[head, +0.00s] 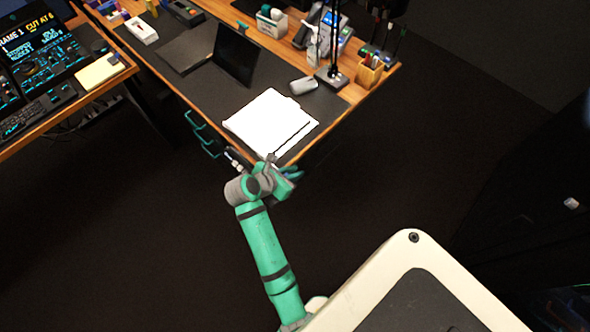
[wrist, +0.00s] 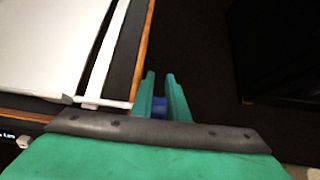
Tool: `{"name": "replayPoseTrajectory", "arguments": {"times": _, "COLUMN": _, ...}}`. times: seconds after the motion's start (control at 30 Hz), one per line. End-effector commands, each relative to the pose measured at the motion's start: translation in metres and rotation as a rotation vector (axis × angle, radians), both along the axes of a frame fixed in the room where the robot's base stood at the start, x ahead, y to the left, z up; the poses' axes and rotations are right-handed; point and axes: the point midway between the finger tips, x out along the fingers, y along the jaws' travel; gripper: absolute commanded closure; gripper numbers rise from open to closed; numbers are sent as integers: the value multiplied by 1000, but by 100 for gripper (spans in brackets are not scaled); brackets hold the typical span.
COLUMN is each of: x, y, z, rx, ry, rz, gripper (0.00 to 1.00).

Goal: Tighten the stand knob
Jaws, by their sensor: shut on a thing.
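My gripper (wrist: 160,87) has its two green fingers closed around a small blue piece (wrist: 160,107), just off the desk's edge. The blue piece looks like the stand knob, but the fingers and the wrist body hide most of it. A thin white bar (wrist: 108,102) runs from the desk side toward the fingers; I cannot tell if it joins the blue piece. In the head view my gripper (head: 291,172) is at the near corner of the desk, beside a white flat panel (head: 268,122), and is partly hidden by my arm.
The desk (head: 200,85) holds a laptop (head: 236,53), a grey mouse (head: 304,85), a lamp base (head: 331,77) and a pen box (head: 369,73). Teal hooks (head: 204,132) hang off its front side. Another desk with monitors stands at left. Dark floor right of the desk is clear.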

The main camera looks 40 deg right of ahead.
Motion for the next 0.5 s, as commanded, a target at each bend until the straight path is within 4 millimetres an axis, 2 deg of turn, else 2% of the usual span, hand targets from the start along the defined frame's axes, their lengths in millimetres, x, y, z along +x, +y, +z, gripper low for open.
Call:
{"name": "replayPoseTrajectory", "arguments": {"times": 0.2, "x": 1, "y": 3, "z": -4, "rx": 130, "ry": 8, "rz": -1, "gripper": 100}}
{"name": "replayPoseTrajectory", "arguments": {"times": 0.5, "x": 0, "y": 5, "z": -7, "rx": 214, "ry": 17, "rz": 0, "gripper": 100}}
